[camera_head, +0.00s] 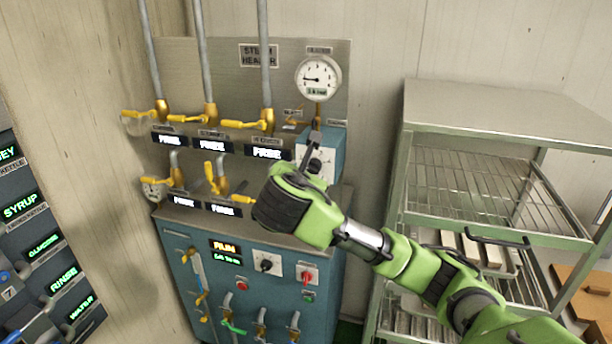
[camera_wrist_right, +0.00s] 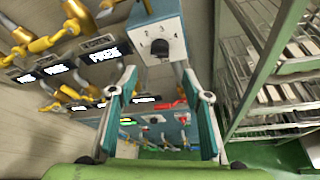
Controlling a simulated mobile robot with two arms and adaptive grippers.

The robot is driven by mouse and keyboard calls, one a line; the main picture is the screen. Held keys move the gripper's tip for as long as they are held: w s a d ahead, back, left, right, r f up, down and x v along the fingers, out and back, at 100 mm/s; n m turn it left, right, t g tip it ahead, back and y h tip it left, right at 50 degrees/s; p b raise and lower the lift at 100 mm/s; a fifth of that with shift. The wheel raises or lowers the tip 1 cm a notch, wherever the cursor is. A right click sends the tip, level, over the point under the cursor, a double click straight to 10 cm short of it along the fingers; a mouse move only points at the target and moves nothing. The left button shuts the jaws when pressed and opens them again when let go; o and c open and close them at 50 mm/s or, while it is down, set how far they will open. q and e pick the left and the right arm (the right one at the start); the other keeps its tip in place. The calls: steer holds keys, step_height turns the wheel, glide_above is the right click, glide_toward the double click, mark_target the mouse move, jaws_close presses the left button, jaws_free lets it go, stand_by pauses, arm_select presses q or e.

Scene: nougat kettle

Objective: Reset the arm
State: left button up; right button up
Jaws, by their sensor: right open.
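My right arm, green with black joints, reaches in from the right in the head view. Whether the fingers touch anything cannot be told from the head view. My left gripper is out of view.
Yellow-handled valves (camera_head: 247,124) line the panel. The blue cabinet (camera_head: 265,285) below carries switches and small levers. A pressure gauge (camera_head: 318,78) is above the gripper. A metal rack (camera_head: 500,125) stands at the right. A display column (camera_head: 40,240) is at the left.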

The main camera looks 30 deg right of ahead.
steer(key=shift+f, duration=0.15)
stand_by(0.3)
step_height(320, 180, down, 42)
steer(key=w+a+m+g+y+b, duration=0.2)
steer(key=m+g+y+b, duration=0.1)
steer(key=m+y+b, duration=0.25)
steer(key=s+a+f+m+g+b, duration=0.15)
steer(key=s+f, duration=0.25)
steer(key=f, duration=0.5)
steer(key=s+f+m+b, duration=0.2)
steer(key=s+f, duration=0.2)
steer(key=f, duration=0.4)
steer(key=s+a+f+m+g+y+b, duration=0.1)
steer(key=s+a+f+m+b, duration=0.15)
steer(key=s+f, duration=0.85)
steer(key=s+a+f+m+g+y+b, duration=0.15)
steer(key=s+f+m, duration=0.25)
steer(key=s+f, duration=0.75)
steer(key=s+a+f+m, duration=0.1)
steer(key=s+f, duration=0.2)
steer(key=s, duration=0.5)
steer(key=s+a+f+m+g+b, duration=0.1)
steer(key=s+a+f+m, duration=0.1)
steer(key=s, duration=0.6)
steer(key=s+a+f+m+g+y, duration=0.1)
steer(key=s+f+m, duration=0.1)
steer(key=s+f, duration=0.3)
steer(key=s, duration=0.3)
steer(key=shift+a, duration=0.4)
